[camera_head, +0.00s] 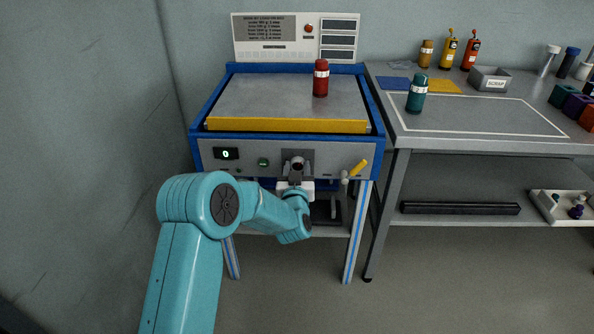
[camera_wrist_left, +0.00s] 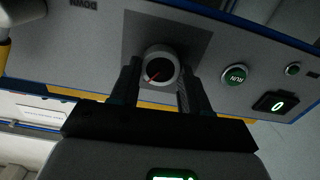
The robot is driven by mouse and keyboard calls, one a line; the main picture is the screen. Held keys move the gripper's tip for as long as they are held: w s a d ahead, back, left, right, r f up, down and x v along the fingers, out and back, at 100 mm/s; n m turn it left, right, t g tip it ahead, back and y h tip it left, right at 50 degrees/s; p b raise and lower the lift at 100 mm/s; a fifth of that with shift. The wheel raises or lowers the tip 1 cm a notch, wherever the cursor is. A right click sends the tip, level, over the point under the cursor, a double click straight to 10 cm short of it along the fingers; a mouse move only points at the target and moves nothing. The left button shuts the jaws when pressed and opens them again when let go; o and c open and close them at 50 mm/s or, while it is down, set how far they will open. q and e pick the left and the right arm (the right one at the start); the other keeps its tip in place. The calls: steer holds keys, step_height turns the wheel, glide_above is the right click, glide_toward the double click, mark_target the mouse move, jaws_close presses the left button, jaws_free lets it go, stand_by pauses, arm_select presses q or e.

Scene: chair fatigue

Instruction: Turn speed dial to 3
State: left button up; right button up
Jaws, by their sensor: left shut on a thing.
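The speed dial (camera_wrist_left: 161,68) is a round knob with a light rim, a dark face and a red pointer line. It sits on a dark plate on the machine's front panel (camera_head: 224,165). My left gripper (camera_head: 297,172) reaches the panel at the dial, and in the left wrist view (camera_wrist_left: 158,85) its two dark fingers are shut on the dial's sides. The dial's number marks cannot be read. In the head view my gripper partly hides the dial. My right gripper is in neither view.
A green RUN button (camera_wrist_left: 235,74) and a display reading 0 (camera_head: 226,153) are beside the dial. A yellow-handled lever (camera_head: 356,169) is to its right. A red bottle (camera_head: 321,78) stands on the machine's top. A teal bottle (camera_head: 417,93) stands on the side bench (camera_head: 470,143).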

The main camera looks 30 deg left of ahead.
arm_select(q)
steer(key=m, duration=0.4)
steer(key=shift+d+m, duration=0.1)
steer(key=shift+m, duration=2.2)
steer(key=o, duration=1.1)
steer(key=shift+c, duration=0.2)
steer(key=p+v, duration=0.1)
steer(key=v, duration=1.5)
steer(key=shift+d, duration=0.2)
steer(key=shift+f, duration=0.15)
